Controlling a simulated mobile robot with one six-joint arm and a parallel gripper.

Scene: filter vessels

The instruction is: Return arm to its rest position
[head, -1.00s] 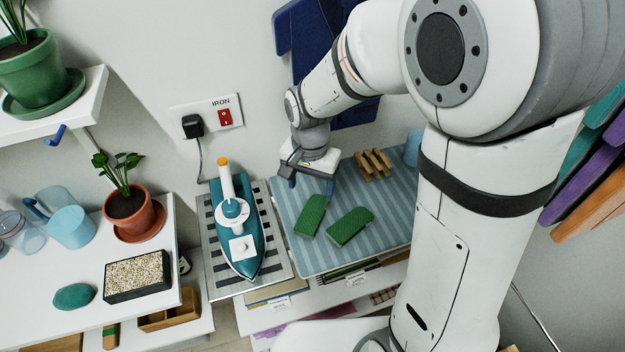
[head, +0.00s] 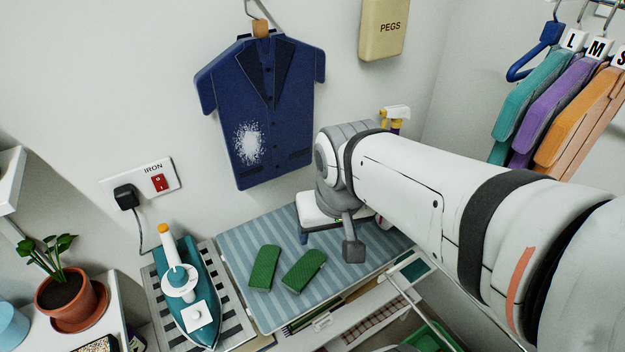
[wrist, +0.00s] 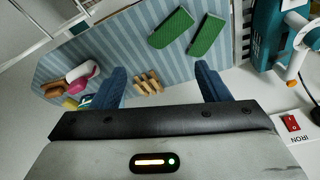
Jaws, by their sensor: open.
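My gripper (wrist: 162,84) is open and empty, its two blue fingers spread apart in the wrist view. In the head view my gripper (head: 322,230) hangs over the blue striped board (head: 240,292), to the right of two green pads (head: 264,268). The pads lie flat on the board, side by side; they also show in the wrist view (wrist: 208,35). A small wooden slatted rack (wrist: 149,84) appears between the fingers in the wrist view, apparently on the board below; my arm hides it in the head view.
A teal boat-shaped iron (head: 188,296) stands on a striped mat left of the board. A navy jacket (head: 262,110) hangs on the wall behind. A potted plant (head: 68,290) stands at the left.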

